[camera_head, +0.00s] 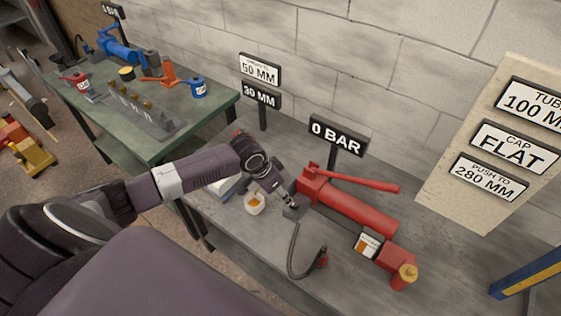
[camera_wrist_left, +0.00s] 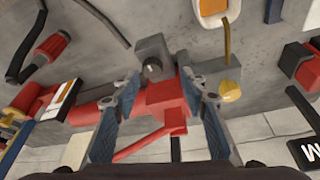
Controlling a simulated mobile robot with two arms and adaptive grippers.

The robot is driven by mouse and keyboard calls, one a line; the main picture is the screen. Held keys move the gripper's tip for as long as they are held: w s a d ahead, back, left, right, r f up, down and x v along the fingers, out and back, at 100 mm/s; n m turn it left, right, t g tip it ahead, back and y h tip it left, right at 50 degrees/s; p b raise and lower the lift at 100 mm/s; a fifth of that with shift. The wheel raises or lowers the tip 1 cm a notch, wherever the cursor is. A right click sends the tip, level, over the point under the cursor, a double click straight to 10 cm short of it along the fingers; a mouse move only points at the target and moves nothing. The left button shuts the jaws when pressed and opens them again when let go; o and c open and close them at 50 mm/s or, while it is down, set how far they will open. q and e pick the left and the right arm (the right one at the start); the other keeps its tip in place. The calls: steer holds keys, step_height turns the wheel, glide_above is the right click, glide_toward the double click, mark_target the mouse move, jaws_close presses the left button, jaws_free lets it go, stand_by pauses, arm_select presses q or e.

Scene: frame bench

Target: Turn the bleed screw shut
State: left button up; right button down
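The red hand pump (camera_head: 345,208) lies on the grey bench with its lever (camera_head: 362,180) along its top. In the left wrist view, its red end block (camera_wrist_left: 168,97) has a grey block with a dark round fitting (camera_wrist_left: 152,67) beside it and a small brass knob (camera_wrist_left: 230,91) to the right. I cannot tell which fitting is the bleed screw. My left gripper (camera_head: 291,203) is at the pump's left end, pointing down. In the wrist view its fingers (camera_wrist_left: 160,82) are apart, on either side of the end block; contact is unclear. My right gripper is not in view.
A "0 BAR" sign (camera_head: 337,135) stands behind the pump. A white cup with amber contents (camera_head: 254,203) is left of the gripper. A black hose (camera_head: 293,250) lies in front. A green table (camera_head: 205,112) with other tools is at the left. A sign board (camera_head: 455,205) is at the right.

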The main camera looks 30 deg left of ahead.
arm_select(q)
steer(key=w+a+r+n, duration=0.2)
steer(key=w+a+r, duration=0.4)
steer(key=a, duration=0.3)
steer(key=shift+y, duration=0.3)
steer(key=x, duration=0.3)
steer(key=p+x, duration=0.1)
steer(key=x, duration=0.2)
steer(key=shift+w+r, duration=0.1)
steer(key=shift+w, duration=0.3)
steer(key=shift+w+f+p, duration=0.2)
steer(key=shift+f+p, duration=0.1)
steer(key=shift+f, duration=0.45)
steer(key=shift+c, duration=0.5)
jaws_close()
steer(key=shift+m, duration=0.3)
